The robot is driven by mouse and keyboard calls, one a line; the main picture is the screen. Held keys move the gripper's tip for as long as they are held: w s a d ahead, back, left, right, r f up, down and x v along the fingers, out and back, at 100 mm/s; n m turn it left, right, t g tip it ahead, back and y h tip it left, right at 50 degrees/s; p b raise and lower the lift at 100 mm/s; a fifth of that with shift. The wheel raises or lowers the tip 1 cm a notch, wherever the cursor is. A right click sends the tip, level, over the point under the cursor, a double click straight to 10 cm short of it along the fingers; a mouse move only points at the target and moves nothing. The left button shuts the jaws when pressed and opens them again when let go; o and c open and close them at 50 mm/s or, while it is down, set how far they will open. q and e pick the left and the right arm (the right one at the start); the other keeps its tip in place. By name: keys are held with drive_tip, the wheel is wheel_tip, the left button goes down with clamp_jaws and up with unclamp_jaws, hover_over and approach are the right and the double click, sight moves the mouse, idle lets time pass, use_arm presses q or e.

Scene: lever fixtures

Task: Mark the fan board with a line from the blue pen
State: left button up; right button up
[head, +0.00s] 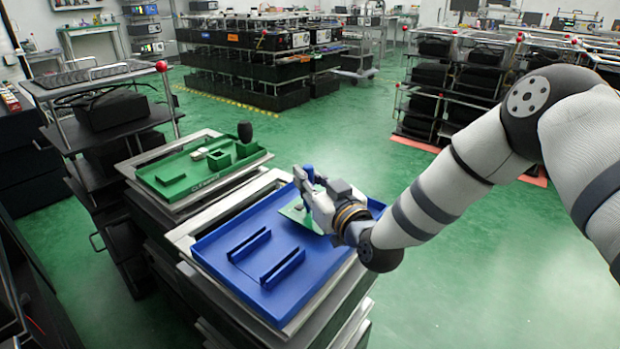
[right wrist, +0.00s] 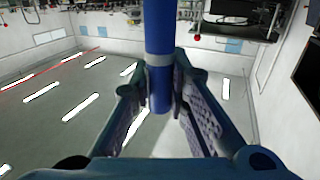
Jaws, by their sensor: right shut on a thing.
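The blue pen (head: 308,172) stands roughly upright in my right gripper (head: 311,190), over the blue tray. In the right wrist view the pen (right wrist: 159,40) runs between the two fingers, with a pale band around it. The right gripper is shut on it. A flat green board (head: 299,214), which looks like the fan board, is at the back of the blue tray, below the gripper. My gripper partly hides it. I cannot tell whether the pen's tip touches the board. My left gripper is out of view.
The blue tray (head: 223,262) has two raised blue rails (head: 283,267) at its front. Behind it a green tray (head: 173,190) holds small blocks, a green box and a black rounded object (head: 245,132). A dark shelf cart stands left; open floor lies right.

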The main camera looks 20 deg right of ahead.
sight(309, 165)
wheel_tip(309, 165, up, 2)
drive_tip(key=shift+a+r+p, duration=0.15)
drive_tip(key=shift+r+p, duration=0.05)
drive_tip(key=shift+p, duration=0.1)
drive_tip(key=shift+w+d+r+p, duration=0.1)
drive_tip(key=shift+d+r+p, duration=0.15)
drive_tip(key=shift+r+p, duration=1.5)
drive_tip(key=shift+r, duration=1.15)
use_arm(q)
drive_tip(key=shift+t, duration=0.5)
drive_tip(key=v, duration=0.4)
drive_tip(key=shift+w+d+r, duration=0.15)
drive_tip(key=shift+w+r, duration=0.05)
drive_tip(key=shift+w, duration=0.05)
use_arm(e)
drive_tip(key=shift+f, duration=0.1)
